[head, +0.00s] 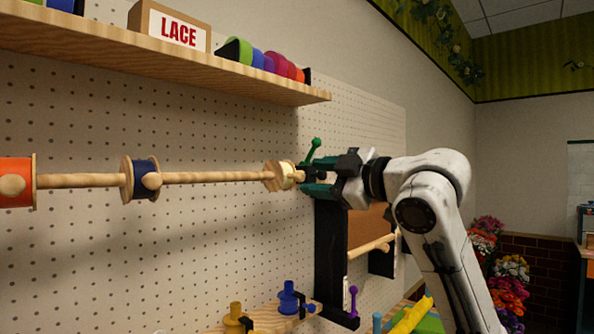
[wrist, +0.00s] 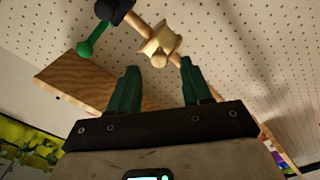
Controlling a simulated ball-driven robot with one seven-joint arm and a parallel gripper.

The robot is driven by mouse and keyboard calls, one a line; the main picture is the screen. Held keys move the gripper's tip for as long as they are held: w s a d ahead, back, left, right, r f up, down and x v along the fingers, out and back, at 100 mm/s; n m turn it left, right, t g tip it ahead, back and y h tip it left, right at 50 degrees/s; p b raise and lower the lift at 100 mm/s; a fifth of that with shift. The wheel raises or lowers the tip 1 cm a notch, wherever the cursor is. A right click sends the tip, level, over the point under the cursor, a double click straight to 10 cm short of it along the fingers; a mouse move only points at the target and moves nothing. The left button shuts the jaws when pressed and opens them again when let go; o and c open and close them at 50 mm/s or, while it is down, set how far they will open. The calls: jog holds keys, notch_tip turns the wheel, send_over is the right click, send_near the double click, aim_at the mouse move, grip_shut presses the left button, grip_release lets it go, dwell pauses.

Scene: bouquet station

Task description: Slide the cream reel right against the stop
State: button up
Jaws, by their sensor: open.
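The cream reel (head: 276,177) is threaded on a horizontal wooden rod (head: 225,177), near the rod's right part in the head view. It also shows in the wrist view (wrist: 158,42), ahead of and between my fingertips. My gripper (head: 308,176) is open, its green fingers just right of the reel in the head view; I see no grip on it. A black block with a green ball-ended lever (wrist: 92,42), apparently the stop, sits on the rod in the wrist view. A short length of bare rod shows between block and reel. In the head view my gripper partly hides this end.
A navy reel (head: 146,179) and an orange reel (head: 16,183) are further left on the rod. A wooden shelf (head: 160,62) with a LACE box (head: 172,25) hangs above. A black-framed rack (head: 331,262) and a lower peg shelf (head: 272,322) are below. Pegboard lies behind.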

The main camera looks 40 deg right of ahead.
aim_at(303, 176)
jog(key=shift+w+p, duration=0.65)
jog(key=shift+w, duration=1.9)
jog(key=shift+c, duration=0.4)
grip_shut()
jog(key=shift+a, duration=0.1)
